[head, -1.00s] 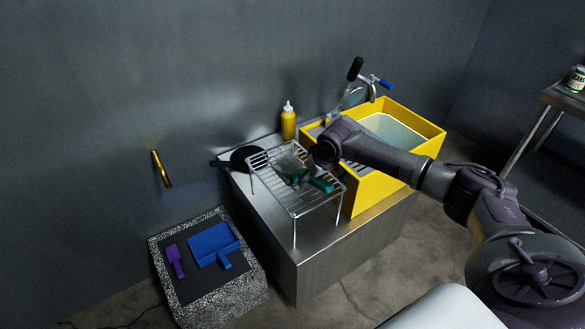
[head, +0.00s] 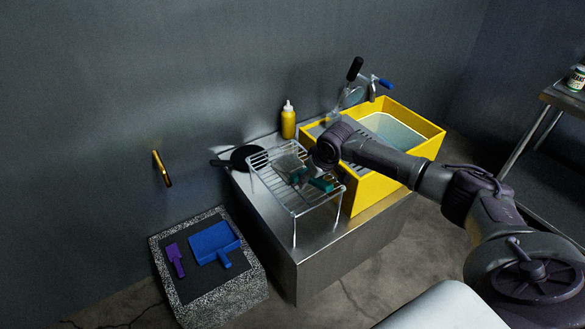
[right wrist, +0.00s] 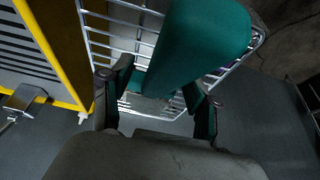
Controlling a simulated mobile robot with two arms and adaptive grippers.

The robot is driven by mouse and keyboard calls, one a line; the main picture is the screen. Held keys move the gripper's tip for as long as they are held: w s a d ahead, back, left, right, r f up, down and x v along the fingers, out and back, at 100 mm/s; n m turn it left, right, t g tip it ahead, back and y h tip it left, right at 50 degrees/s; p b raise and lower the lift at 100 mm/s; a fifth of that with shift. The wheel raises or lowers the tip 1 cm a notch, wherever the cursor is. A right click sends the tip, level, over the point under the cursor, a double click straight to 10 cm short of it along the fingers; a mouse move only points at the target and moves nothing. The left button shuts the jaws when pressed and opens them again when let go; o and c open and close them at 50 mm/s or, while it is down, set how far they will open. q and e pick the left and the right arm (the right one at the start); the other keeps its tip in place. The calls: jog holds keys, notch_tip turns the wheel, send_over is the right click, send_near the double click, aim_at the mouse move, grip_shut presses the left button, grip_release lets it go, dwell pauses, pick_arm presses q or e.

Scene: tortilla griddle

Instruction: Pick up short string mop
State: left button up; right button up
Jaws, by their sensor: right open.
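The short string mop appears to be the item with the teal handle (head: 321,184) and a greyish head (head: 289,162), lying on the wire rack (head: 294,213). My right gripper (head: 306,178) is over the rack, right at the handle. In the right wrist view the thick teal handle (right wrist: 198,42) runs between the two open fingers of my right gripper (right wrist: 160,95). Whether the fingers touch it cannot be told. The gripper hides part of the mop in the head view. My left gripper is not in view.
A yellow basin (head: 368,190) stands close right of the rack on the metal counter (head: 350,247). A yellow bottle (head: 288,121) and a dark pan (head: 245,158) are behind. A blue dustpan (head: 213,243) and purple tool (head: 175,260) lie on a speckled block at left.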

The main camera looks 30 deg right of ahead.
grip_shut()
dwell(0.3)
jog(key=shift+r+b, duration=0.15)
jog(key=shift+b, duration=0.35)
notch_tip(320, 180, up, 4)
jog(key=shift+w+r, duration=0.1)
jog(key=shift+r, duration=0.15)
jog(key=s+d+r+b, duration=0.2)
jog(key=s+d+r, duration=0.4)
jog(key=d, duration=0.3)
jog(key=shift+s+d+r, duration=0.35)
jog(key=shift+r, duration=0.05)
jog(key=c, duration=0.6)
grip_release()
grip_shut()
